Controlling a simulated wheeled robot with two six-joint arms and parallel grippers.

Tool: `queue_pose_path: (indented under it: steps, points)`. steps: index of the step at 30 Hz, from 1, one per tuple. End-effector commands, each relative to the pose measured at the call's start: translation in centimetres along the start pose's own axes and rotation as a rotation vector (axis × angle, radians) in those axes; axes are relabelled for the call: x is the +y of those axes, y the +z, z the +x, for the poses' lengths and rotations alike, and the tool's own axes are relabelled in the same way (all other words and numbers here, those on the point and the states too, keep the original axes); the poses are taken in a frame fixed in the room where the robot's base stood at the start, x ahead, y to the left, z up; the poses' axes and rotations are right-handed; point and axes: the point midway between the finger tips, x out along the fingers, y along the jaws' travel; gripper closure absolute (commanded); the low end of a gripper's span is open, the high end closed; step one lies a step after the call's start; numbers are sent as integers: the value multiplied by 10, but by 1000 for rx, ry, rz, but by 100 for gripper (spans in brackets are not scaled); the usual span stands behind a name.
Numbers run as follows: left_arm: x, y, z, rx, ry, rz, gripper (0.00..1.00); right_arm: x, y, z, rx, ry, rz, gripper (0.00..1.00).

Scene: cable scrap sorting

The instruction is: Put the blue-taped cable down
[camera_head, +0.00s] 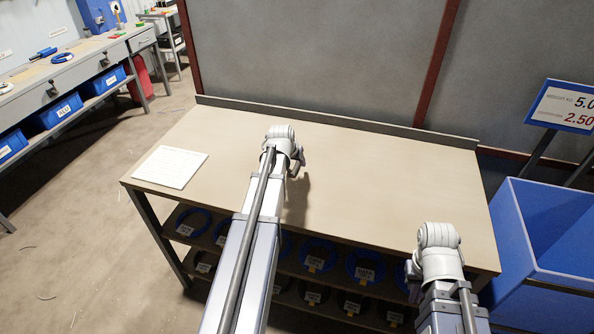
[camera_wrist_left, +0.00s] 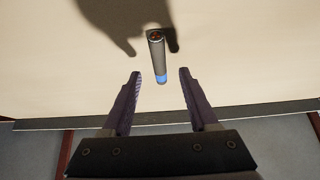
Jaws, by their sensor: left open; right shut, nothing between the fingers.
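The blue-taped cable (camera_wrist_left: 156,58) is a short grey piece with a copper-coloured core at one end and a blue tape band at the other. In the left wrist view it is over the pale tabletop, its taped end between my left fingertips. My left gripper (camera_wrist_left: 160,72) is open, with a gap on both sides of the cable. In the head view my left wrist (camera_head: 283,145) is over the middle of the workbench (camera_head: 370,165) and hides the cable. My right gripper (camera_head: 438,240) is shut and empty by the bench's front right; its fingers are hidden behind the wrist.
A white sheet (camera_head: 170,167) lies on the bench's left. A raised ledge (camera_head: 340,122) runs along the back. A blue bin (camera_head: 555,225) stands at the right, below a blue-framed sign (camera_head: 568,107). Shelves under the bench hold several coils. The bench top is otherwise clear.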

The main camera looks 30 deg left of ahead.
Motion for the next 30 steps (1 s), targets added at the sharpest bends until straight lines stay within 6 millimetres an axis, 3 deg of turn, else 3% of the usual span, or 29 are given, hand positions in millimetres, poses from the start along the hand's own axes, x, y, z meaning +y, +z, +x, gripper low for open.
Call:
queue_pose_path:
  steps: [1,6,14,30]
  points:
    - [0,3,14,0,0,0,40,-1,-1,13,0,0,0,100]
    - [0,3,32,0,0,0,40,-3,-2,29,0,0,0,100]
    - [1,1,32,0,0,1,40,-3,-2,27,0,0,0,100]
    - [0,2,32,0,0,1,100,-3,-2,27,0,0,0,100]
